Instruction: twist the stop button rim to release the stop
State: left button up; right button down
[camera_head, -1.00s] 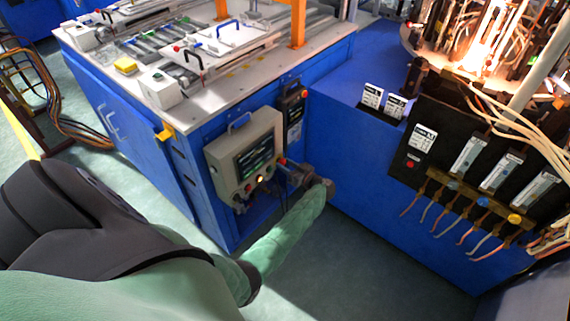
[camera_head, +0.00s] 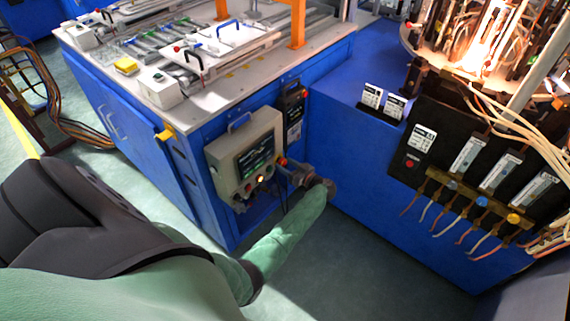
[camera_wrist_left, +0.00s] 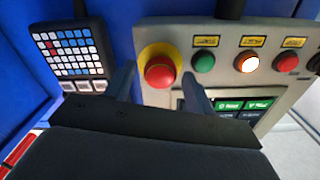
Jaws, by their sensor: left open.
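The stop button (camera_wrist_left: 160,71) is a red mushroom head on a yellow round base, at the end of the row of controls on the beige control box (camera_head: 228,181). In the head view the red stop button (camera_head: 283,161) shows as a small spot beside my gripper. My left gripper (camera_head: 291,169) is at the box's right side. In the left wrist view its two dark fingers (camera_wrist_left: 158,84) are apart, one on each side of the button. I cannot tell whether they touch the rim. My right gripper is in neither view.
Green, lit white and red buttons (camera_wrist_left: 246,62) line the box beside the stop button. A dark keypad (camera_wrist_left: 72,50) is close on the other side.

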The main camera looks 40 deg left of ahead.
pick_arm(q)
jog(key=d+p, duration=0.1)
jog(key=d, duration=0.5)
jog(key=shift+s+d+p, duration=0.25)
jog(key=shift+d+p, duration=0.05)
dwell(0.6)
